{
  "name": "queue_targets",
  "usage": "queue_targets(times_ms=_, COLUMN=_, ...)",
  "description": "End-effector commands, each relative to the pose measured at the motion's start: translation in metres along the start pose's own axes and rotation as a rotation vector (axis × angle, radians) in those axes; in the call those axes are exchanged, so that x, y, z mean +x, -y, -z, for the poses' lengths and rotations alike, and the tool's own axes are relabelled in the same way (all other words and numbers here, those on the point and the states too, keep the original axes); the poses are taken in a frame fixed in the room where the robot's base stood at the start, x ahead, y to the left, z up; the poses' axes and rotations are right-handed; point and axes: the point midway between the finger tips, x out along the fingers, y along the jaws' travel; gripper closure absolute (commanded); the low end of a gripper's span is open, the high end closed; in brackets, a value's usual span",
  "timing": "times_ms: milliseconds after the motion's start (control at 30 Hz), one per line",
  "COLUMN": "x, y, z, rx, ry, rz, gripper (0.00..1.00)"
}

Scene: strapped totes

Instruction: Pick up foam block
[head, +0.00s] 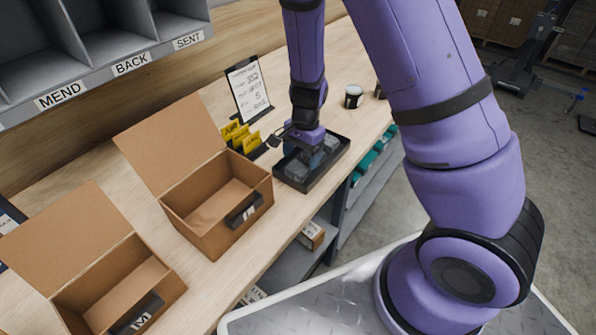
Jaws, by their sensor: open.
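A shallow black tray (328,172) sits on the wooden bench near its front edge. Grey block-like contents (297,169) lie in it, and one of them may be the foam block; they are too small and dark to tell apart. My gripper (306,155) is open and points down over the tray, low and close to the contents. The gripper hides part of the tray, and I cannot tell whether it touches anything inside.
Two open cardboard boxes (214,231) (118,305) stand to the left on the bench. Yellow cards (238,136) and a clipboard (248,90) stand behind the tray. A small cup (353,97) stands to the right. Grey cubbies (100,45) hang at upper left.

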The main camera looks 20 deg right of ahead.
Motion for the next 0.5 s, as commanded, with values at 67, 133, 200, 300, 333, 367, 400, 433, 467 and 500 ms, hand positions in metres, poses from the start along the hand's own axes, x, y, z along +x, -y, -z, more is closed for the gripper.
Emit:
queue_targets(times_ms=67, x=0.012, y=0.000, z=-0.003, rx=0.000, ry=0.002, rz=-0.005, gripper=0.23)
queue_targets(times_ms=133, x=0.022, y=0.001, z=-0.005, rx=0.001, ry=0.001, rz=-0.005, gripper=0.23)
queue_targets(times_ms=200, x=0.031, y=0.002, z=-0.006, rx=0.002, ry=0.002, rz=-0.004, gripper=0.23)
queue_targets(times_ms=300, x=0.041, y=0.002, z=-0.005, rx=0.000, ry=0.001, rz=-0.003, gripper=0.23)
queue_targets(times_ms=333, x=0.042, y=0.002, z=-0.006, rx=0.000, ry=0.001, rz=-0.003, gripper=0.23)
queue_targets(times_ms=367, x=0.043, y=0.002, z=-0.006, rx=0.000, ry=0.001, rz=-0.002, gripper=0.23)
queue_targets(times_ms=400, x=0.044, y=0.002, z=-0.006, rx=0.001, ry=0.001, rz=-0.001, gripper=0.23)
queue_targets(times_ms=433, x=0.045, y=0.002, z=-0.006, rx=0.001, ry=0.001, rz=-0.001, gripper=0.23)
queue_targets(times_ms=467, x=0.045, y=0.002, z=-0.006, rx=0.001, ry=0.001, rz=-0.001, gripper=0.23)
queue_targets(times_ms=500, x=0.045, y=0.002, z=-0.006, rx=0.000, ry=0.001, rz=-0.001, gripper=0.23)
